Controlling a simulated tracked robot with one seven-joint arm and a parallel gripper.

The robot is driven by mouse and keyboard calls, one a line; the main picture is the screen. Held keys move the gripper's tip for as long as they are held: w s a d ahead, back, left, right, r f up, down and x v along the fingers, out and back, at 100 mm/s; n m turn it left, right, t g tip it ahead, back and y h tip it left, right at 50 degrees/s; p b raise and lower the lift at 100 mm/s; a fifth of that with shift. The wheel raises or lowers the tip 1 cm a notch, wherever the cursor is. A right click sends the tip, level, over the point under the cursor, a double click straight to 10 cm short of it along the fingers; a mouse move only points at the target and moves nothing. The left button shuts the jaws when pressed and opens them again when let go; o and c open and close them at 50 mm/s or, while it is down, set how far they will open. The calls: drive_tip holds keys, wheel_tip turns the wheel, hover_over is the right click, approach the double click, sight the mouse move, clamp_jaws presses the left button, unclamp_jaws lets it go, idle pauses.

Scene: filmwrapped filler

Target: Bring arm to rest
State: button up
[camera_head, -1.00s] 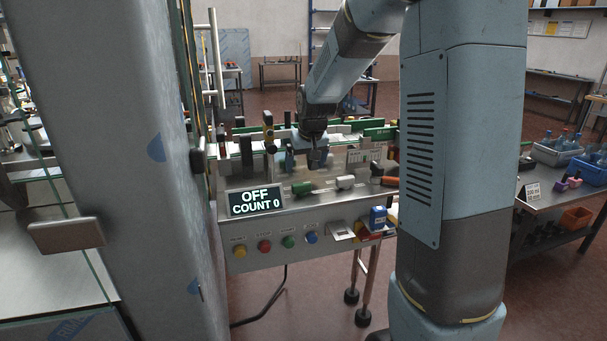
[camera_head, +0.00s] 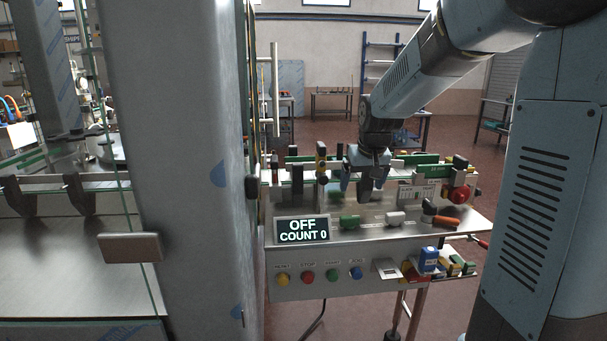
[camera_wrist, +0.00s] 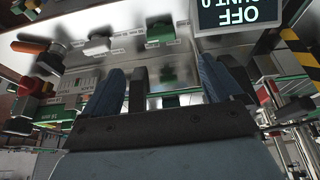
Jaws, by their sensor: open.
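My gripper (camera_head: 367,188) hangs at the end of my arm, over the metal control console (camera_head: 450,232) in the head view. Its blue-grey fingers are apart, with nothing seen between them. In the wrist view, my gripper (camera_wrist: 172,82) shows two separated fingers, with the console surface beyond them. The display (camera_head: 303,230) stands on the console left of and below my gripper in the picture; it reads OFF and COUNT 0. I cannot tell how far the fingertips are from the console surface.
A green block-like knob (camera_head: 349,221), a white one (camera_head: 396,218) and an orange handle (camera_head: 446,221) sit near the fingers. Coloured push buttons (camera_head: 308,276) line the console front. A large metal column (camera_head: 180,170) stands close at left. Open floor (camera_head: 470,140) lies behind the console.

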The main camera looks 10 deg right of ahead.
drive_tip(key=s+r, duration=0.2)
drive_tip(key=s, duration=1.2)
drive_tip(key=s+r+t, duration=0.1)
drive_tip(key=s+r, duration=0.2)
drive_tip(key=s, duration=1.2)
